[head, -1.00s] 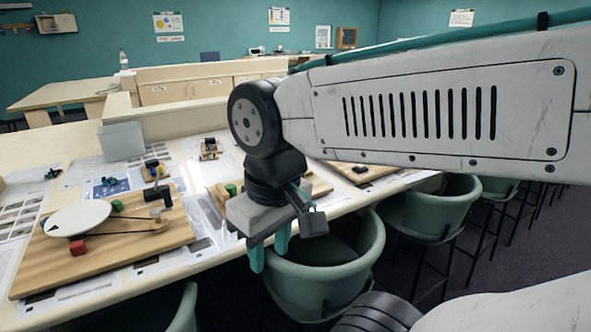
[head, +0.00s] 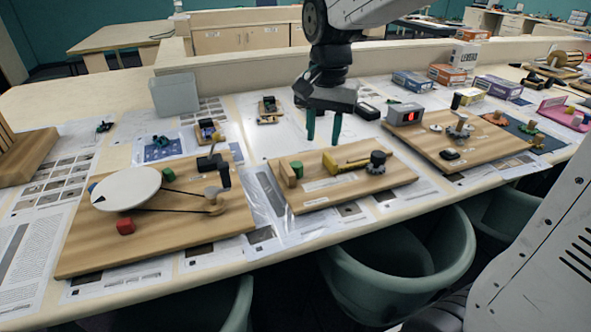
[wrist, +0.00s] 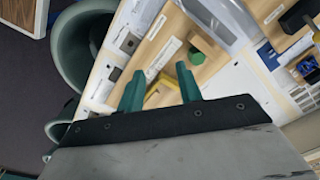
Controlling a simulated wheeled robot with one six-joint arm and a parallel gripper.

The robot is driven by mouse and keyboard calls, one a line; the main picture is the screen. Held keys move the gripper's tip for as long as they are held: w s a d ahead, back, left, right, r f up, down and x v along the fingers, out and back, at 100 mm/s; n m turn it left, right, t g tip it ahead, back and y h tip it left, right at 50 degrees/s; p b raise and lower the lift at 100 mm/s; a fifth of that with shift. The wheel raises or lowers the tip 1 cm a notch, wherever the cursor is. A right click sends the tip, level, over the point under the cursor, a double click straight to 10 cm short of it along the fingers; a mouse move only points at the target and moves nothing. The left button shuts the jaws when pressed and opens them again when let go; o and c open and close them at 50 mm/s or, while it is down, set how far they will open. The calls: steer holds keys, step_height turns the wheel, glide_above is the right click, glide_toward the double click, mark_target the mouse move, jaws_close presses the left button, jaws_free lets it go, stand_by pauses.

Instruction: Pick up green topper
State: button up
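A small green cylinder (head: 297,168) sits at the left end of the middle wooden board (head: 320,201), against a small wooden block. In the wrist view the green cylinder (wrist: 197,56) lies beyond my fingertips, a little to the right. A second green piece (head: 168,174) is at the edge of the white disc on the left board. I cannot tell which of them is the topper. My gripper (head: 324,141) is open and empty, fingers pointing down above the table, behind and right of the middle board's green cylinder. In the wrist view the gripper (wrist: 159,78) also shows open.
A yellow part (head: 347,164) and a black knob (head: 377,161) stand on the middle board. The left board bears the white disc (head: 126,189) and a red block (head: 125,226). A grey box (head: 406,115) is to the right. Chairs (head: 400,262) line the front edge.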

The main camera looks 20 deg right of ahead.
mark_target(299, 163)
steer(key=w+f+m, duration=0.1)
steer(key=w, duration=0.2)
steer(key=w+a+f+m, duration=0.1)
steer(key=w+f, duration=0.1)
steer(key=w, duration=0.1)
steer(key=w+f+m, duration=0.1)
steer(key=w+f, duration=0.1)
steer(key=w, duration=0.1)
steer(key=shift+w+a+m, duration=0.2)
steer(key=shift+w+m, duration=0.1)
steer(key=shift+w+f, duration=0.2)
steer(key=shift+f, duration=0.05)
step_height(299, 163, down, 8)
steer(key=shift+r, duration=0.2)
steer(key=c, duration=0.6)
